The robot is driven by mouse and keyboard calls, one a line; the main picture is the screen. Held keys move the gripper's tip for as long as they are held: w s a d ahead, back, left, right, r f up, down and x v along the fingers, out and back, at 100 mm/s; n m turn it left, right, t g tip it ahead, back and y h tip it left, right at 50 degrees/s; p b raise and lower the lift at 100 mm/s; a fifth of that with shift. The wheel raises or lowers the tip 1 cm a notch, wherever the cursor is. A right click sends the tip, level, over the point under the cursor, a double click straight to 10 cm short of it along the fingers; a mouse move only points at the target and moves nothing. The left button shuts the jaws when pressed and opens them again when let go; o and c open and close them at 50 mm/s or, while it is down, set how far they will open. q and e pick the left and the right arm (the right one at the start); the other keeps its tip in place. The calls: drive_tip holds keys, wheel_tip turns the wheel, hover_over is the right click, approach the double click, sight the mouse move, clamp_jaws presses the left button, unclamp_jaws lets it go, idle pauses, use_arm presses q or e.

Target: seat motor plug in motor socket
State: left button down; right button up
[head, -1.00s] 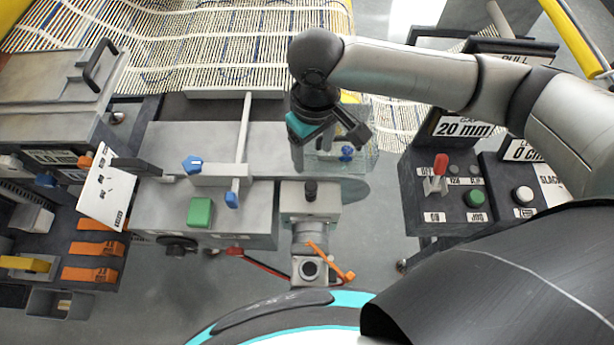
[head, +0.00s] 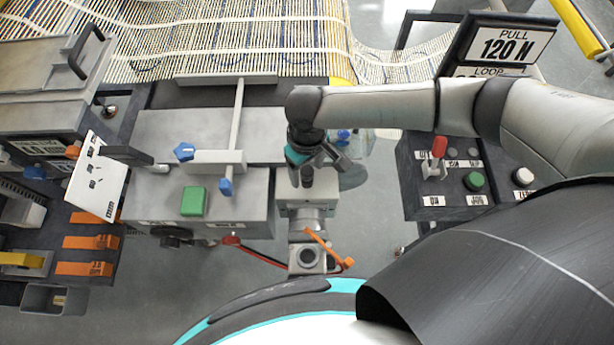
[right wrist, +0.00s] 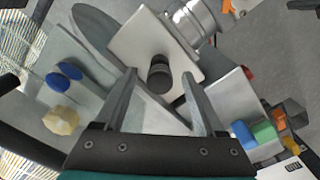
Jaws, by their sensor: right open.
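A grey block with a metal cylinder (head: 304,222) under it stands at the right end of the machine. A black round knob (right wrist: 160,76) sits on the block's plate (right wrist: 130,43). My right gripper (head: 308,180) is over this knob, its open fingers on either side of it in the right wrist view (right wrist: 158,95); contact cannot be told. Below the cylinder is a square fitting with a dark round opening (head: 308,257), beside an orange lever (head: 324,243). A red and black cable runs from there to a red connector (head: 231,240) on the machine's front. Which part is plug or socket is unclear. My left gripper is out of view.
The grey machine (head: 150,200) carries a green block (head: 194,201) and blue knobs (head: 184,152). Orange-handled parts (head: 90,242) are left.

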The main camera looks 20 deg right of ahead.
drive_tip(key=shift+f, duration=0.25)
clamp_jaws()
idle(0.4)
